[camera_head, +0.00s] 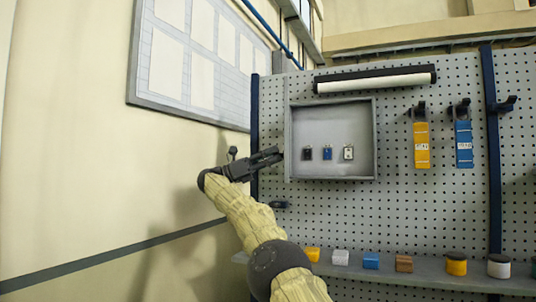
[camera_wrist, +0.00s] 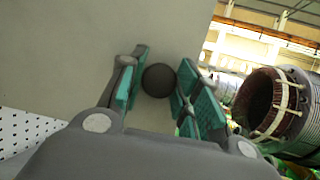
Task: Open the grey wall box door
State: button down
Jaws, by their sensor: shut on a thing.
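The grey wall box (camera_head: 377,140) hangs on the pegboard, and its inside is in plain view in the head view. Its door (camera_head: 288,130) shows as a narrow strip at the box's left side, swung open and seen almost edge-on. My gripper (camera_head: 280,155) is just left of that strip. In the wrist view the door's grey face (camera_wrist: 170,35) fills the upper middle. A round dark knob (camera_wrist: 159,80) on it sits between the teal pads of my gripper (camera_wrist: 160,88), which is shut on it. The knob is hidden in the head view.
Several small tags (camera_head: 327,153) hang inside the box. A dark and white tube (camera_head: 375,80) lies above it. Orange (camera_head: 421,145) and blue (camera_head: 463,143) tools hang at right. A shelf (camera_head: 430,272) with blocks and jars runs below. A large stator (camera_wrist: 275,105) shows in the wrist view.

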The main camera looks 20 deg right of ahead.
jog(key=shift+d+r, duration=0.1)
jog(key=shift+r, duration=0.15)
jog(key=c, duration=1.1)
grip_release()
jog(key=shift+f, duration=0.1)
jog(key=shift+o, duration=0.2)
jog(key=shift+f, duration=0.1)
